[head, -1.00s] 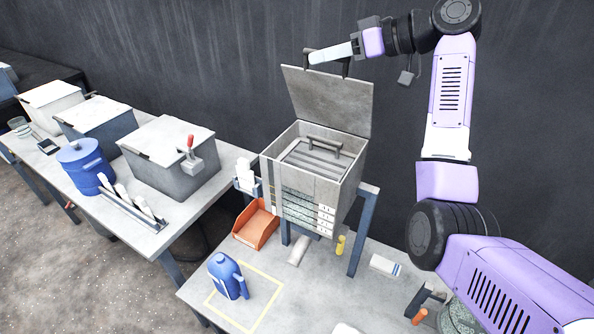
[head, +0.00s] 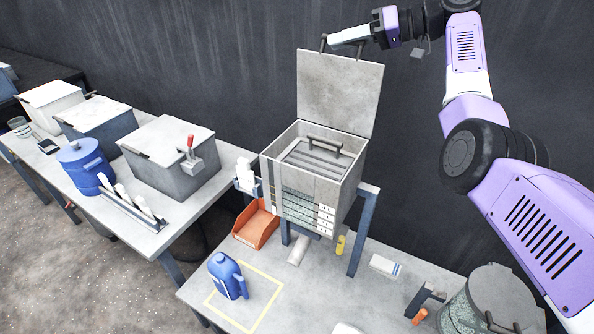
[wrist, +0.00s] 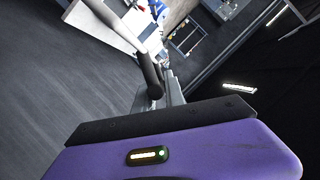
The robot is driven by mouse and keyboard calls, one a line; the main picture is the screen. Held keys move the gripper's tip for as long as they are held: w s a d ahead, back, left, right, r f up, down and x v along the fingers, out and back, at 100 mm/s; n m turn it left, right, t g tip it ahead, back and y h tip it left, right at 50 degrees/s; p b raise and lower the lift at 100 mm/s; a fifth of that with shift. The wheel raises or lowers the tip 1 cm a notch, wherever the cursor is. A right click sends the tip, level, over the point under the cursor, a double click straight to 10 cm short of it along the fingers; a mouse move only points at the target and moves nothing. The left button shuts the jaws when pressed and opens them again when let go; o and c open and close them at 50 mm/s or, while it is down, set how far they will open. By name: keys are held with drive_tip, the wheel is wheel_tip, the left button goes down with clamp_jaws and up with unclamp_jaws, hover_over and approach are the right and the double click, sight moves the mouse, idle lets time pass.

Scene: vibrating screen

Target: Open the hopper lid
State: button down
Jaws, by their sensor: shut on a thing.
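The hopper (head: 310,190) is a grey box on a blue frame, with its lid (head: 340,90) standing about upright at the back edge. Inside the open top is a ribbed tray with a dark bar handle (head: 325,145). My gripper (head: 335,42) is at the top edge of the lid and is shut on the lid's dark handle (head: 323,44). In the wrist view the dark handle (wrist: 152,80) runs up from between the fingers. The contact itself is partly hidden by the fingers.
A blue jug (head: 226,276) stands in a yellow outline at the table's front. An orange tray (head: 256,226), a yellow cylinder (head: 340,245) and a lidded container (head: 490,300) are around the hopper. A dark wall is close behind.

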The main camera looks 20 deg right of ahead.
drive_tip(key=shift+f, duration=0.15)
drive_tip(key=c, duration=1.4)
unclamp_jaws()
drive_tip(key=shift+d, duration=0.1)
drive_tip(key=v, duration=0.6)
